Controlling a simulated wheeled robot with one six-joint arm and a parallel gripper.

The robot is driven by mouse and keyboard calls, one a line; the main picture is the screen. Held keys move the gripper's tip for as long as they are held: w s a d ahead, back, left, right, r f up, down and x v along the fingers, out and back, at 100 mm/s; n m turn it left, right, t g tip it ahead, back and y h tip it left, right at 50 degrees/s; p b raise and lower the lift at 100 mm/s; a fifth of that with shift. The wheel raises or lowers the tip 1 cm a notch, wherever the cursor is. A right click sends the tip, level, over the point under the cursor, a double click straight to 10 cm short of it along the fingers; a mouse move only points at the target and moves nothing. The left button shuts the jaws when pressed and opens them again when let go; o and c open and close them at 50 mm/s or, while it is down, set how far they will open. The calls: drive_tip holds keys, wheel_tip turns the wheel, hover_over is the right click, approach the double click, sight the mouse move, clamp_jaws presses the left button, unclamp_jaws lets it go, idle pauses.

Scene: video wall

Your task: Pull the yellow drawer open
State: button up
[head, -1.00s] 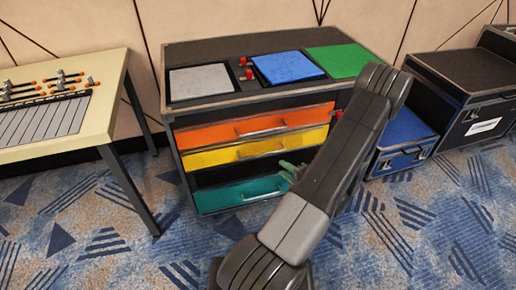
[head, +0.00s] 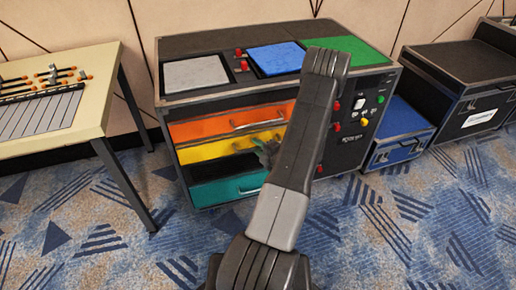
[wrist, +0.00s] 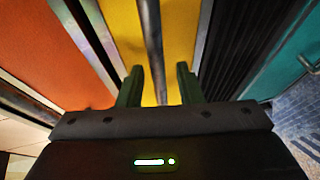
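The yellow drawer (head: 203,149) is in the cabinet, below the orange drawer, in the head view. I see no clear gap showing it pulled out. Its metal handle (head: 244,146) runs across its front, the right part hidden by my gripper and arm. My gripper (head: 267,151) is at the right part of this handle. In the wrist view the yellow front (wrist: 180,40) fills the middle. The handle bar (wrist: 151,40) runs between my two fingertips (wrist: 158,85), which stand apart with some room at each side. Whether a finger touches the bar is unclear.
The orange drawer (head: 205,129) with its own handle is just above. A dark gap and the teal drawer (head: 222,190) are below. Buttons (head: 360,103) are on the cabinet's right panel. A table (head: 104,87) stands left, a blue case (head: 400,118) right. Carpet in front is clear.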

clamp_jaws()
drive_tip(key=shift+s, duration=0.1)
